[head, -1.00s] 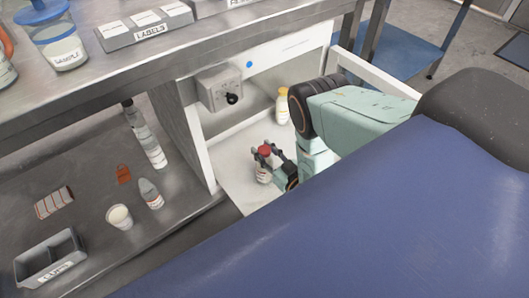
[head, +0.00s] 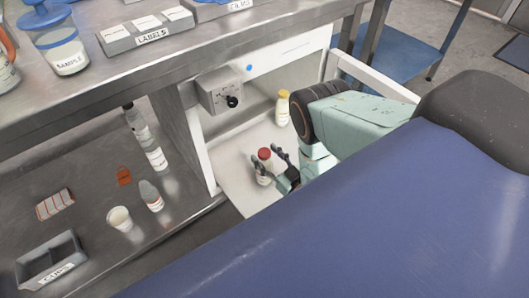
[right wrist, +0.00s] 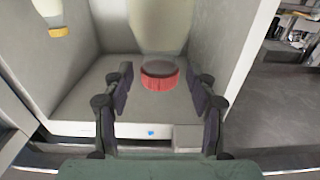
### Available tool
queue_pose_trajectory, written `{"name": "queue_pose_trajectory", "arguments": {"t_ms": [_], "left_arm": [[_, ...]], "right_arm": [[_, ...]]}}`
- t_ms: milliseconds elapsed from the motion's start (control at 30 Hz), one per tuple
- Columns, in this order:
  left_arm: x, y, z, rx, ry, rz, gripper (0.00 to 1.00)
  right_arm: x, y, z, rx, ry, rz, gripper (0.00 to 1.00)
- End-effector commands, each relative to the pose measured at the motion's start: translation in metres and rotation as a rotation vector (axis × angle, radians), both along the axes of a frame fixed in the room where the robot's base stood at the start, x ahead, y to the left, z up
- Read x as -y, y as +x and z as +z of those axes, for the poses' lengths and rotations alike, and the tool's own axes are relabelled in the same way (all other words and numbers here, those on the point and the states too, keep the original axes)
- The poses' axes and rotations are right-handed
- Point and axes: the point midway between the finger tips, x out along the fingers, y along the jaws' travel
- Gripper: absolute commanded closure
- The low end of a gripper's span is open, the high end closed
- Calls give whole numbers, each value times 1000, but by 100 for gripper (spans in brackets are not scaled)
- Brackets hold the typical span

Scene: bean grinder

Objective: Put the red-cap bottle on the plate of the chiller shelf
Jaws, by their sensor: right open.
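The red-cap bottle (head: 264,153) stands upright on the white floor (head: 233,183) of the open chiller compartment. My right gripper (head: 268,161) is open beside it, its fingers pointing towards the bottle from the lower right. In the right wrist view, the red cap (right wrist: 160,76) lies in the gap at the open fingertips (right wrist: 161,80), with clear space on both sides. The bottle's pale body extends upward in that view. The gripper partly hides the bottle's lower part in the head view. I cannot make out a separate plate under the bottle. My left gripper is not in view.
A yellow-cap bottle (head: 283,108) stands farther back in the chiller. A control box with a knob (head: 221,91) is at its upper left edge. The open chiller door (head: 372,77) is on the right. A cup (head: 120,219) and small bottles stand on the lower shelf at left.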

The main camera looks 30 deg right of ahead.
Motion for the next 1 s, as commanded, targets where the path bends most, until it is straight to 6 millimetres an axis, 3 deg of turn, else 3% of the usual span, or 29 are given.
{"name": "queue_pose_trajectory", "arguments": {"t_ms": [400,767,1000], "left_arm": [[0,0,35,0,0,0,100],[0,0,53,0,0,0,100],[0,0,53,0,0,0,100]], "right_arm": [[7,-87,3,-2,0,0,42],[8,-104,1,0,1,1,42],[-8,-92,-12,-184,17,-33,42]]}}
